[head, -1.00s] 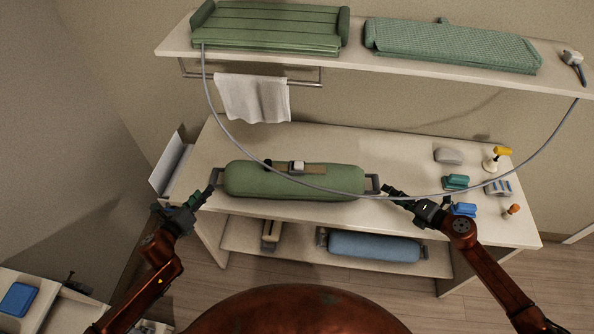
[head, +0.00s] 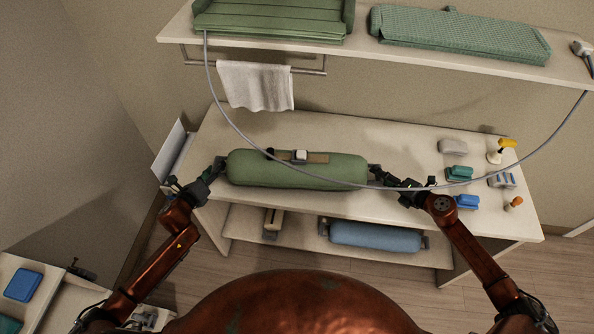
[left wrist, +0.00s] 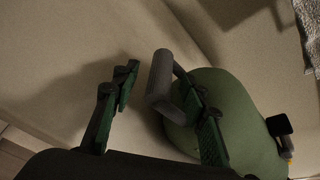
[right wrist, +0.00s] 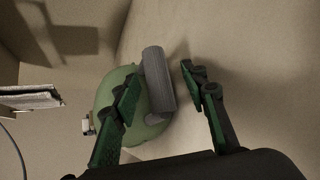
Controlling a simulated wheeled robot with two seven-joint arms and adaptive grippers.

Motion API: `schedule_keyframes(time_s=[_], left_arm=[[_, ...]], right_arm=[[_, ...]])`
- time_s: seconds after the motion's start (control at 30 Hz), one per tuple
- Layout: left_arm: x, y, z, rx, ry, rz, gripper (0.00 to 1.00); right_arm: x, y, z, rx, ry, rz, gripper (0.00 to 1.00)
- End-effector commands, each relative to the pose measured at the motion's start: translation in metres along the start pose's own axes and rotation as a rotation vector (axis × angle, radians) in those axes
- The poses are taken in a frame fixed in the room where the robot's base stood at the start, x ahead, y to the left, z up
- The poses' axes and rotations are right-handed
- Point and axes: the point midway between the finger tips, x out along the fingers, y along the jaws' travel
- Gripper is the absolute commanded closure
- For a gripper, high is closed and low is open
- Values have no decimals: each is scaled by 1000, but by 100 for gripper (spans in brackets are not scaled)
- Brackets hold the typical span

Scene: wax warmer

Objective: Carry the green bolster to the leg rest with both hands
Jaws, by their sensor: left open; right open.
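The green bolster (head: 300,173) lies lengthwise on the table (head: 400,140), with a grey handle at each end. My left gripper (head: 218,170) is at its left end. In the left wrist view the open fingers stand on either side of the left grey handle (left wrist: 160,80). My right gripper (head: 377,175) is at its right end. In the right wrist view its open fingers stand on either side of the right grey handle (right wrist: 158,80). In the head view both handles are largely hidden by the grippers. I cannot make out which thing is the leg rest.
A grey cable (head: 237,123) hangs from the upper shelf (head: 400,55) and crosses over the bolster. A blue bolster (head: 375,236) lies on the lower shelf. Small brushes and blocks, including a blue one (head: 467,201), stand at the table's right. A white towel (head: 255,86) hangs behind.

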Motion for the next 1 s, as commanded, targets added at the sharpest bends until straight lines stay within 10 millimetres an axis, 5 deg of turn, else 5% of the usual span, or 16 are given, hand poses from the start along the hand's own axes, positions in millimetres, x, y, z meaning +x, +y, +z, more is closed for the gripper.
schedule_keyframes(time_s=[0.4, 1.0], left_arm=[[8, 0, 0, 1, 0, 1, 60], [8, 1, 0, 2, 0, 1, 100]], right_arm=[[9, 1, 0, -1, 1, 0, 60], [9, 0, 0, -1, 1, 0, 100]])
